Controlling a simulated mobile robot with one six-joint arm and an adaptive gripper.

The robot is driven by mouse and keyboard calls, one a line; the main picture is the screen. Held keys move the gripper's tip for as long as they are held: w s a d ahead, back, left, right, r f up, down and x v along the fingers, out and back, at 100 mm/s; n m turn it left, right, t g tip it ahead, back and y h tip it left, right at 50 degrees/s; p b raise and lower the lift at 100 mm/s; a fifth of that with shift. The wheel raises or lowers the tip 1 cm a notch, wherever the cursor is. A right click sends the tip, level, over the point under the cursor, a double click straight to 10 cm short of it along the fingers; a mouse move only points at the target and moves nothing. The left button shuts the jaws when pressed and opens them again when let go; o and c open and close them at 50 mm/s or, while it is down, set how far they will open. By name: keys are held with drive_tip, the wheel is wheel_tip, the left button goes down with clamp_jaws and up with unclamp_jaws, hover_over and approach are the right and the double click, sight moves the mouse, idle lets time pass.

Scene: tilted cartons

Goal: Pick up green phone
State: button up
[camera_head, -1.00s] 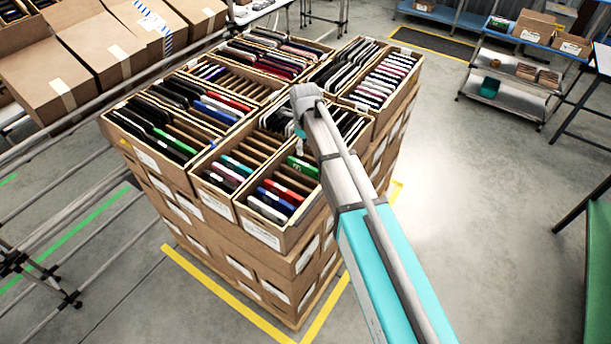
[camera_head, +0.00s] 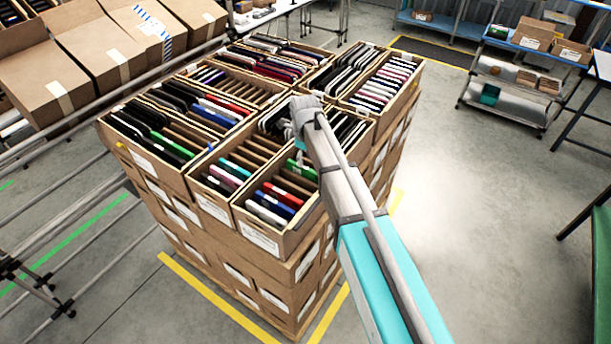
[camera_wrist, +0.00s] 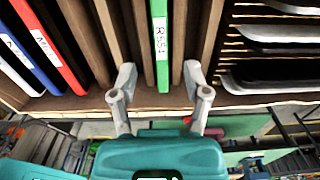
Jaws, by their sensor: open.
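A green phone with a white label stands on edge in a carton slot; in the wrist view the green phone (camera_wrist: 160,35) shows between brown dividers. My gripper (camera_wrist: 158,78) is open, with one finger on each side of that phone's near end. I cannot tell whether the fingers touch the phone or the dividers. In the head view a green phone (camera_head: 302,170) shows in the front right carton, just below my wrist, and my fingers are largely hidden there. Another green phone (camera_head: 172,146) stands in the left carton.
Red and blue phones (camera_wrist: 45,50) stand left of the gripper, and dark phones (camera_wrist: 270,45) lie to its right. The carton's near wall (camera_wrist: 250,99) runs under the fingers. Pipe racks flank the stack at left; open floor (camera_head: 480,220) lies at right.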

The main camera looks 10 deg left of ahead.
sight(305, 167)
drive_tip(key=shift+d+f+b, duration=0.1)
drive_tip(key=shift+f+b, duration=2.5)
drive_tip(key=shift+b, duration=0.05)
clamp_jaws()
